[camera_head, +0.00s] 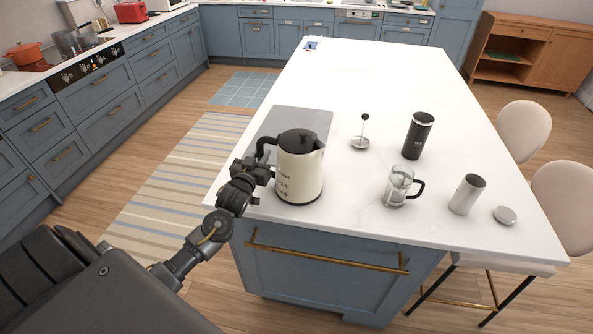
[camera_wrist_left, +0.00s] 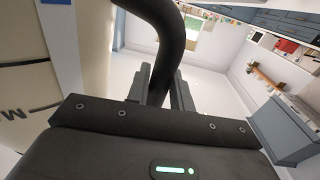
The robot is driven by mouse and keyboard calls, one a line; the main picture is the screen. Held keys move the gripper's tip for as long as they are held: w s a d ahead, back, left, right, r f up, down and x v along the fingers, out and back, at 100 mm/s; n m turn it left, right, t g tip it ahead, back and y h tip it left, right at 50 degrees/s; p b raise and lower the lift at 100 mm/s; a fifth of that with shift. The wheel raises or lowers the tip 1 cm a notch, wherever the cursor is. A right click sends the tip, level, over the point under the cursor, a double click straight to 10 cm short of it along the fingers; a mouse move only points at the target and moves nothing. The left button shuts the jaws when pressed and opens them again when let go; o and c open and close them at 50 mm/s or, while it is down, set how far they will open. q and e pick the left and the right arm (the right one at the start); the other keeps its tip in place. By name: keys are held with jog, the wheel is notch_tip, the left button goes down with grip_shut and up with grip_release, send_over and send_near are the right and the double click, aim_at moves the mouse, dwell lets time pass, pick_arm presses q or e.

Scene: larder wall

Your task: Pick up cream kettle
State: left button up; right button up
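The cream kettle (camera_head: 301,175), with a black lid, spout side and dark handle, is upright at the near left end of the white island. It also shows in the left wrist view at the left edge (camera_wrist_left: 25,95). My left gripper (camera_head: 262,172) is at the kettle's left side, at its black handle. In the left wrist view the curved black handle (camera_wrist_left: 168,40) passes between the fingers of my left gripper (camera_wrist_left: 162,90), which sit close against it on both sides. I cannot tell whether the kettle's base touches the surface. My right gripper is not in view.
A grey mat (camera_head: 305,121) lies behind the kettle on the white island top (camera_head: 370,80). To the right are a French press plunger (camera_head: 361,139), a black canister (camera_head: 418,135), a glass press jug (camera_head: 398,187), a steel cup (camera_head: 467,194) and a round lid (camera_head: 505,215).

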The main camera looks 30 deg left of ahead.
pick_arm(q)
grip_shut()
dwell(0.9)
jog(key=shift+w+r, duration=0.1)
jog(key=shift+r, duration=0.1)
